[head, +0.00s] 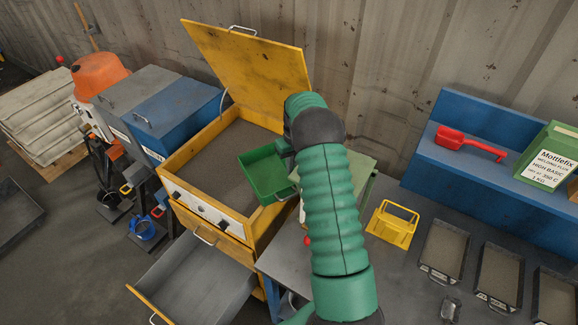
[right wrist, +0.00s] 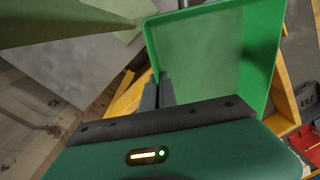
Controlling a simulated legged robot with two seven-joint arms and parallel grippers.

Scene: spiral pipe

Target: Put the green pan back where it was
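The green pan (head: 265,172) is a shallow rectangular tray, seen from above over the right part of the open yellow cabinet's grey bed (head: 222,150). It looks empty. My right gripper (head: 286,148) is at the pan's right edge, partly hidden by my own wrist. In the right wrist view, its two fingers (right wrist: 158,92) are close together at the edge of the green pan (right wrist: 205,60) and look clamped on it. Whether the pan touches the bed is unclear. My left gripper is not in view.
The yellow cabinet's lid (head: 250,70) stands open behind, and its lower drawer (head: 195,280) is pulled out. A yellow holder (head: 393,224) and several grey pans (head: 443,248) are on the table to the right. A red scoop (head: 470,143) and green box (head: 548,155) sit on a blue shelf.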

